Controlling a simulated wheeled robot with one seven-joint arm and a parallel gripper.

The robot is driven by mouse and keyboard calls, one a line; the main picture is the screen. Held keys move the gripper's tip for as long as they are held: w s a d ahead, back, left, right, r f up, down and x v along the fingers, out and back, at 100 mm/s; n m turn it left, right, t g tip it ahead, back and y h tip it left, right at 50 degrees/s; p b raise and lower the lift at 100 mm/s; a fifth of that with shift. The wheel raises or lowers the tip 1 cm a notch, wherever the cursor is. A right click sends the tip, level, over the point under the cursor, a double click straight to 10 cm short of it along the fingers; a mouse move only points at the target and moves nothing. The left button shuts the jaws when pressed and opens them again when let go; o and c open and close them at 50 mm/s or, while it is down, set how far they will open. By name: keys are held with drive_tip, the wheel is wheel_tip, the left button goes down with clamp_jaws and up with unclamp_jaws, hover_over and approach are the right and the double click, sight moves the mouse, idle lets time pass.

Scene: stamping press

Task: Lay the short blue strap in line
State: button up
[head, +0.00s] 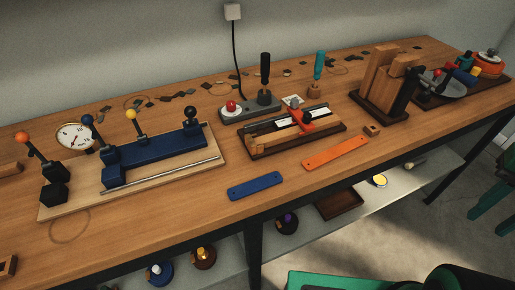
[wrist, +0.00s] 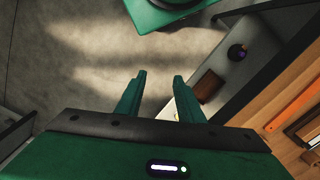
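The short blue strap (head: 255,186) lies flat near the front edge of the wooden bench, with a hole near each end. A longer orange strap (head: 335,152) lies flat to its right, also along the front edge; its end shows in the wrist view (wrist: 292,110). Behind the orange strap a wooden fixture (head: 290,131) with a dark rail and a red clamp stands on the bench. My gripper (wrist: 158,78) shows in the wrist view with its two green fingers apart and nothing between them. It is over the floor, away from both straps.
A blue press fixture (head: 160,153) with coloured knobs stands left on a pale board. A grey base with a red button (head: 232,106) stands behind the clamp fixture. Wooden blocks (head: 384,80) stand right. A shelf (head: 228,262) runs below the bench. Bare wood surrounds the blue strap.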

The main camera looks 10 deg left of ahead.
drive_tip(key=w+a+r+m, duration=0.1)
drive_tip(key=w+a+r, duration=0.2)
drive_tip(key=w+a, duration=0.6)
drive_tip(key=m, duration=0.4)
approach(256, 184)
drive_tip(key=shift+f, duration=0.1)
drive_tip(key=shift+s+a+f, duration=0.1)
drive_tip(key=shift+a+f, duration=0.1)
drive_tip(key=shift+f, duration=0.05)
wheel_tip(256, 184, down, 6)
drive_tip(key=shift+d+f, duration=0.1)
drive_tip(key=shift+f, duration=0.1)
drive_tip(key=c, duration=0.7)
